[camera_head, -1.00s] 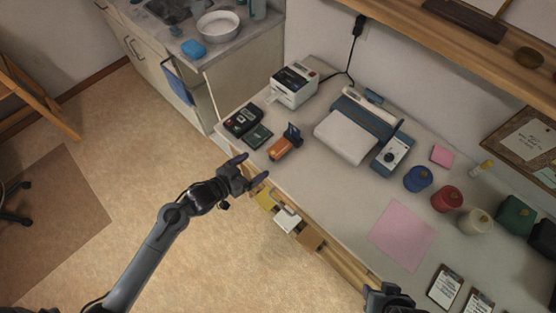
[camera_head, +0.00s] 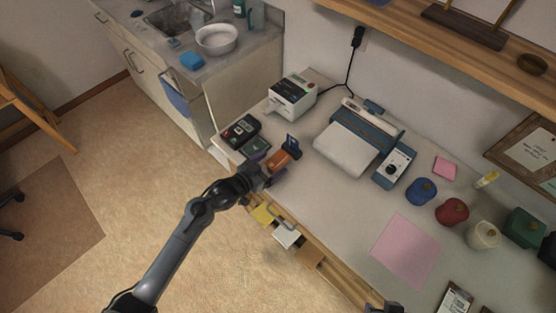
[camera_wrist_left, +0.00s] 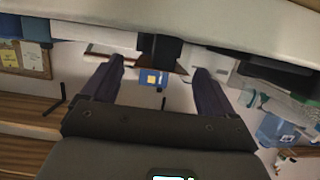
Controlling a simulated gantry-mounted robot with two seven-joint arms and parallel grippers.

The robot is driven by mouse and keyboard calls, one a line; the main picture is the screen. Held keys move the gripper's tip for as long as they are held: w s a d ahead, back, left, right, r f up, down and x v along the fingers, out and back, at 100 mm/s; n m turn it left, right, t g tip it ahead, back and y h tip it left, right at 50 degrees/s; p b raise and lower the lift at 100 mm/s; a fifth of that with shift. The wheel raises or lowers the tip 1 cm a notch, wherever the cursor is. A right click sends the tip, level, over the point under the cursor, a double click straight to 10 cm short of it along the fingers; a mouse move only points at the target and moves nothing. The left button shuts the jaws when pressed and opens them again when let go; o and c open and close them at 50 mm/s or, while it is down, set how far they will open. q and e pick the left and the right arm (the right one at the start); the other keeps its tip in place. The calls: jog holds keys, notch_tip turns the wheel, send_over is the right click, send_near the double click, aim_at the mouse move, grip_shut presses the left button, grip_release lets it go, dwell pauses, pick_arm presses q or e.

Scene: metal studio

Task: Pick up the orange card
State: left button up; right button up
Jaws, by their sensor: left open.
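A small orange block-like object (camera_head: 284,160) with a blue upright piece (camera_head: 292,142) lies near the front left edge of the desk; I cannot tell whether it is the orange card. My left gripper (camera_head: 268,169) is open at its near side, partly covering it. In the left wrist view, the two dark fingers (camera_wrist_left: 160,85) stand apart, and a blue piece with an orange-yellow square (camera_wrist_left: 153,77) shows between them, under a dark block. A tan-orange card-like piece (camera_head: 309,258) hangs at the desk's front. My right gripper barely shows at the bottom edge (camera_head: 384,308).
A black card terminal (camera_head: 240,130) and a dark green pad (camera_head: 255,146) lie left of the orange object. A white printer (camera_head: 293,96) and a blue-white machine (camera_head: 345,148) stand behind. A pink sheet (camera_head: 405,250) lies right. The desk middle is clear.

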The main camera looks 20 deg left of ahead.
aim_at(278, 160)
pick_arm(q)
jog(key=shift+x, duration=1.3)
jog(key=c, duration=1)
